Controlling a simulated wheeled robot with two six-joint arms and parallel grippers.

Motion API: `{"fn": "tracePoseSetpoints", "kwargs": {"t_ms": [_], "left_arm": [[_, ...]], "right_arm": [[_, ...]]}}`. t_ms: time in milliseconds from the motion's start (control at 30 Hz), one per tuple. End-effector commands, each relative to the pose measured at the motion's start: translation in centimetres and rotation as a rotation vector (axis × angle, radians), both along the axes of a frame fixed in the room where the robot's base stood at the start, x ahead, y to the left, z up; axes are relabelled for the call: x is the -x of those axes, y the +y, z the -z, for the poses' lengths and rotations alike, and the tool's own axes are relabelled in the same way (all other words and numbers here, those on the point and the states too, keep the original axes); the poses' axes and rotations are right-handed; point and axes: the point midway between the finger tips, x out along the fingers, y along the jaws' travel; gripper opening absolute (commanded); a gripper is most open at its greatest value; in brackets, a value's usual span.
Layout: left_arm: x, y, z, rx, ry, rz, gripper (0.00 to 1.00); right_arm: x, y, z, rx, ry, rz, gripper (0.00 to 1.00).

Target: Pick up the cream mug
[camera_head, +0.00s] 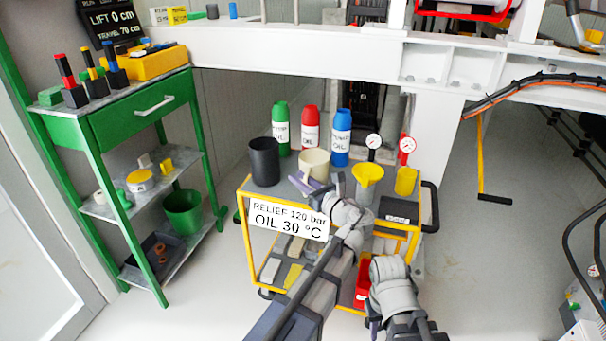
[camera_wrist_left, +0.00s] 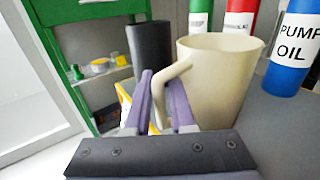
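The cream mug (camera_head: 314,164) stands upright on the top of the yellow-framed cart, between a dark cup (camera_head: 264,160) and a yellow funnel (camera_head: 367,181). In the left wrist view the mug (camera_wrist_left: 222,85) is close, with its handle toward me. My left gripper (camera_head: 318,186) is at the near side of the mug. Its purple fingers (camera_wrist_left: 162,95) straddle the handle, one on each side; whether they press on it I cannot tell.
Green (camera_head: 281,128), red (camera_head: 310,128) and blue (camera_head: 341,137) bottles stand behind the mug. Two gauges and a yellow cup (camera_head: 405,181) are to the right. A sign (camera_head: 288,220) hangs on the cart's front. A green shelf unit (camera_head: 139,122) is at left.

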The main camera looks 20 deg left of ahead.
Motion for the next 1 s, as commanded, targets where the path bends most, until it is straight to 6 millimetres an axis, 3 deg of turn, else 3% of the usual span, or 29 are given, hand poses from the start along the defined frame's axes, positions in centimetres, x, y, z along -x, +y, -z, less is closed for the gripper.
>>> {"fn": "tracePoseSetpoints", "kwargs": {"t_ms": [300, 500, 1000], "left_arm": [[-0.28, -0.15, -0.02, 0.000, 0.000, 0.001, 0.21], [-0.27, -0.13, -0.02, 0.000, 0.000, 0.000, 0.00], [-0.28, -0.13, -0.02, 0.000, 0.000, 0.000, 0.00]], "right_arm": [[0.02, -0.01, -0.02, 0.000, 0.000, 0.000, 0.33], [0.01, -0.01, -0.02, 0.000, 0.000, 0.000, 0.33], [0.01, -0.01, -0.02, 0.000, 0.000, 0.000, 0.33]]}}
